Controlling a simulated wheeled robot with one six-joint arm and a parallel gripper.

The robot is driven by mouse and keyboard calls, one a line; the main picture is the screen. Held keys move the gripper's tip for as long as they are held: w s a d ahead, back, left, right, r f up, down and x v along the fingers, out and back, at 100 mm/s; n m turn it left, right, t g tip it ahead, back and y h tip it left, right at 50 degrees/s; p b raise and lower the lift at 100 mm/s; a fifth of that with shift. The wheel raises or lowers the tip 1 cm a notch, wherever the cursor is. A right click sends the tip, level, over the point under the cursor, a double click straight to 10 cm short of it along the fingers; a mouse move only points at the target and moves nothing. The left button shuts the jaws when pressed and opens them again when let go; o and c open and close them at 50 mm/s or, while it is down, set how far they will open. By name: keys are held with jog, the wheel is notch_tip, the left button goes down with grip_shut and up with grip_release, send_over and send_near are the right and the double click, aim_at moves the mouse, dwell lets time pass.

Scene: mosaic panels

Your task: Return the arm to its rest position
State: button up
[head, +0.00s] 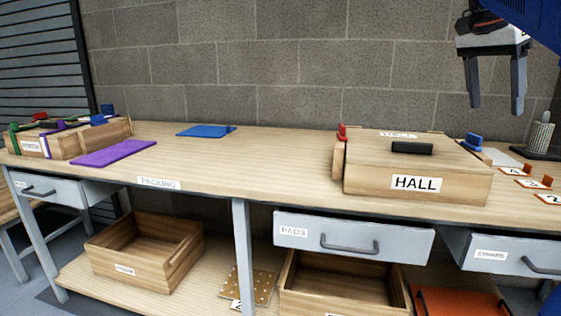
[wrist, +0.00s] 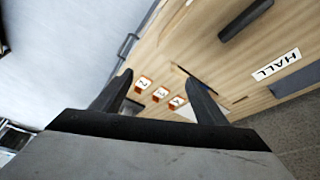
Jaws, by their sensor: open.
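My gripper (head: 495,85) is at the upper right of the head view, raised above the right end of the workbench. Its two grey fingers point down and stand apart, with nothing between them. In the wrist view my gripper (wrist: 160,95) also shows both fingers spread and empty. Part of my blue arm shows at the top right corner of the head view. The wooden box labelled HALL (head: 415,172) stands on the bench below and left of my gripper, with a lid and a dark handle on top. It also shows in the wrist view (wrist: 285,60).
The workbench (head: 270,150) is clear in its middle. A blue panel (head: 203,131) and a purple panel (head: 115,152) lie to the left, near a filled wooden box (head: 90,140). Numbered tags (head: 533,183) lie at the right. The PADS drawer (head: 350,238) juts out.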

jog(key=s+a+f+n+t+y, duration=0.1)
jog(key=s+a+f+n, duration=0.4)
jog(key=f, duration=0.8)
jog(key=s+a+f+n+t+y, duration=0.1)
jog(key=s+a+f+n, duration=0.4)
jog(key=f, duration=0.9)
jog(key=s+a+f+n+t+y, duration=0.2)
jog(key=s+a+f+n, duration=0.3)
jog(key=s+a+f, duration=0.3)
jog(key=a+f, duration=0.3)
jog(key=f, duration=0.3)
jog(key=shift+n, duration=0.3)
